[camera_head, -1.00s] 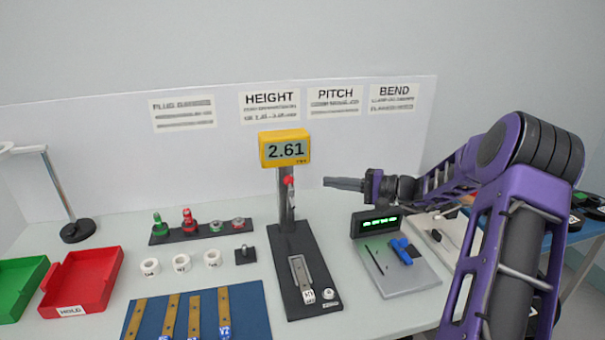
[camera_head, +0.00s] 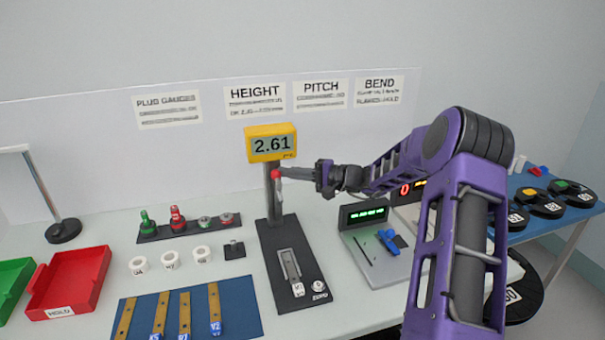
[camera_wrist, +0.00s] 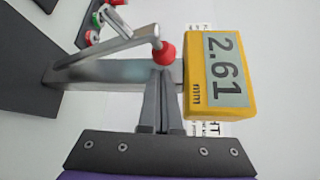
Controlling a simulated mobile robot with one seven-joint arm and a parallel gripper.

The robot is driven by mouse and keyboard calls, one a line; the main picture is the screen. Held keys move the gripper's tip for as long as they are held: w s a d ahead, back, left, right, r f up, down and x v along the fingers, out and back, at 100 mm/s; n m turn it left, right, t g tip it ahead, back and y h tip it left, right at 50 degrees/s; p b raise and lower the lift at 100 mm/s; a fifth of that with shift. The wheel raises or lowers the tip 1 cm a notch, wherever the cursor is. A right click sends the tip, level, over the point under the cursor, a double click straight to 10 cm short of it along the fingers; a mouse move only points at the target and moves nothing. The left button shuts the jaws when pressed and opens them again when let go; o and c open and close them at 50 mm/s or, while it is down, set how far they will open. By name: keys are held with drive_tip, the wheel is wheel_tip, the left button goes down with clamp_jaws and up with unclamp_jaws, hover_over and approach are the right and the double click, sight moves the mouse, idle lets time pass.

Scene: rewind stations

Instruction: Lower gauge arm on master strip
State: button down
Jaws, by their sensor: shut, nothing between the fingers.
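The height gauge stands on a black base (camera_head: 270,240) with a yellow display (camera_head: 271,143) reading 2.61; the display also shows in the wrist view (camera_wrist: 218,72). Its gauge arm ends in a red knob (camera_head: 276,175), which shows close up in the wrist view (camera_wrist: 166,54). A metal strip (camera_head: 289,264) with a white tag lies in the slot of the base. My gripper (camera_head: 286,173) is shut and empty. In the wrist view its fingertips (camera_wrist: 161,72) are at the red knob, touching or almost touching it; I cannot tell which.
A blue mat (camera_head: 245,306) with several strips lies at the front. A red tray (camera_head: 72,284) is at the left, and several plug gauges (camera_head: 176,218) stand in a black rack behind. A grey device with a green display (camera_head: 364,213) stands right of the gauge.

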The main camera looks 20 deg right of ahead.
drive_tip(key=shift+w+a, duration=0.25)
drive_tip(key=shift+a, duration=0.1)
drive_tip(key=shift+s+d+f+b, duration=0.1)
drive_tip(key=shift+s+b, duration=0.05)
drive_tip(key=shift+b, duration=0.15)
